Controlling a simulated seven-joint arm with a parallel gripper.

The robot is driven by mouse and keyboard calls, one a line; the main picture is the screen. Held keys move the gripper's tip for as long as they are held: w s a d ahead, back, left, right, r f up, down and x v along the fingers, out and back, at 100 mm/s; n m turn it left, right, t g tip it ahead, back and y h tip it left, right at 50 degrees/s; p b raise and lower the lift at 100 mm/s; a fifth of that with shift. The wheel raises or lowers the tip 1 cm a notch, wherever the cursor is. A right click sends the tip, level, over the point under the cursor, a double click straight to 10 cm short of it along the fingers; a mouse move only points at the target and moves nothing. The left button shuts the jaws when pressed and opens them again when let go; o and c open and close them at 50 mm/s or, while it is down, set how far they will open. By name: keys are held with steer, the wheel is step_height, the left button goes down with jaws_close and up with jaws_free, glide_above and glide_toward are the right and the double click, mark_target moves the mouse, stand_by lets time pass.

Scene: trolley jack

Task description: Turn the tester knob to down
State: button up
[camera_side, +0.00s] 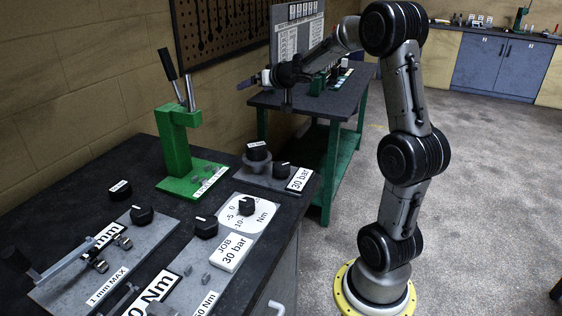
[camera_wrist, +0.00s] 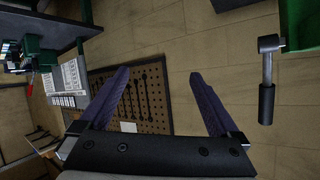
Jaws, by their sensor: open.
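My gripper (camera_side: 246,84) is up in the air in the side view, pointing left toward the wall, above and behind the bench. It is open and empty, its two purple fingers apart in the wrist view (camera_wrist: 158,72). Several black knobs stand on the bench well below it. One knob (camera_side: 281,169) sits on a grey plate by a "30 bar" label, beside a labelled round black cap (camera_side: 258,151). Another knob (camera_side: 247,205) is on a white Nm dial. More knobs stand at the middle (camera_side: 205,227) and left (camera_side: 141,214). I cannot tell which is the tester knob.
A green hand-pump stand (camera_side: 175,145) with upright levers rises at the bench's back. A JOB card (camera_side: 231,252) reads 30 bar. A green-legged table (camera_side: 345,100) stands behind, and a pegboard (camera_side: 225,25) hangs on the wall. Open floor lies to the right.

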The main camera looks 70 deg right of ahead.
steer(key=s+a+f+n+y, duration=0.1)
steer(key=s+a+f+n, duration=0.15)
steer(key=a+f, duration=0.25)
steer(key=m+h, duration=0.1)
steer(key=h, duration=0.1)
glide_toward(282, 166)
steer(key=shift+s+a+r+g, duration=0.2)
steer(key=shift+s+a+r, duration=0.05)
steer(key=shift+s+a, duration=0.35)
steer(key=shift+s+a+r+g, duration=0.2)
steer(key=shift+s+a, duration=0.25)
steer(key=shift+a, duration=0.15)
steer(key=shift+r+m, duration=0.1)
steer(key=shift+m, duration=0.15)
steer(key=shift+w+d, duration=0.2)
steer(key=shift+d, duration=0.05)
steer(key=shift+h, duration=0.3)
steer(key=x, duration=1.3)
steer(key=shift+w+r, duration=0.15)
